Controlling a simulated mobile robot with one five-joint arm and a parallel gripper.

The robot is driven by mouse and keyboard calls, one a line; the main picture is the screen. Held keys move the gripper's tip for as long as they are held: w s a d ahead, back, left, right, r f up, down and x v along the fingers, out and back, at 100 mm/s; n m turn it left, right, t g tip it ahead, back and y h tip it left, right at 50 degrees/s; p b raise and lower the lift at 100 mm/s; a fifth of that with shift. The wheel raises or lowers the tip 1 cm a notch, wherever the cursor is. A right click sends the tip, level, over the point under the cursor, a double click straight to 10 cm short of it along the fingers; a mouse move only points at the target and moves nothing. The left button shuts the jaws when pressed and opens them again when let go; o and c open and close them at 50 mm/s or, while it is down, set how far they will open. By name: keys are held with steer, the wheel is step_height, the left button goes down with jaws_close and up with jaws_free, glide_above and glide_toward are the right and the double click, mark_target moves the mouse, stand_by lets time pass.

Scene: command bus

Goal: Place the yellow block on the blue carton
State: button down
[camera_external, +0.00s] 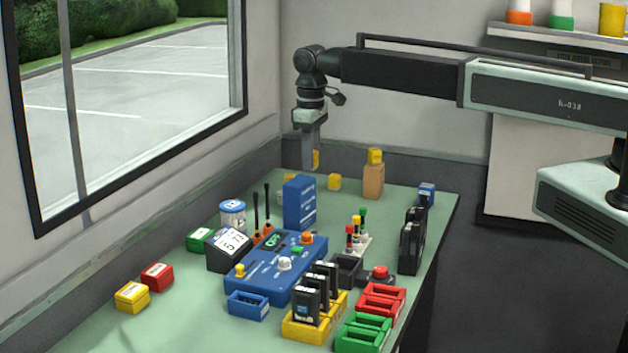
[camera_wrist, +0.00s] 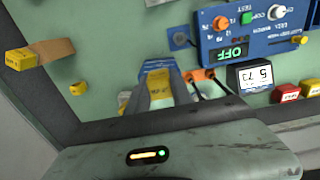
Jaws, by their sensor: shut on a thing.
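My gripper (camera_external: 309,167) points down and is shut on a yellow block (camera_external: 316,158), partly hidden by the fingers. In the wrist view my gripper (camera_wrist: 158,86) shows grey fingers with yellow between them. The blue carton (camera_external: 299,204) stands upright on the table. In the wrist view part of the blue carton (camera_wrist: 156,65) shows just beyond the fingertips. I cannot tell whether the block is directly over it.
A brown carton (camera_external: 373,182) with a yellow block on top stands to the right. A window wall is left.

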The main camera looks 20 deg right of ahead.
mark_target(300, 181)
steer(key=shift+w+a+f, duration=0.1)
steer(key=shift+w+a, duration=0.3)
steer(key=shift+w, duration=0.2)
steer(key=shift+w+a+f, duration=0.1)
steer(key=shift+w+a, duration=0.25)
steer(key=shift+w, duration=0.25)
steer(key=f+b, duration=0.4)
steer(key=shift+w+a, duration=0.2)
steer(key=shift+w, duration=0.1)
steer(key=shift+r, duration=0.3)
steer(key=shift+f, duration=0.15)
steer(key=c, duration=1.5)
jaws_free()
steer(key=shift+f, duration=0.1)
steer(key=shift+c, duration=0.2)
steer(key=o, duration=0.4)
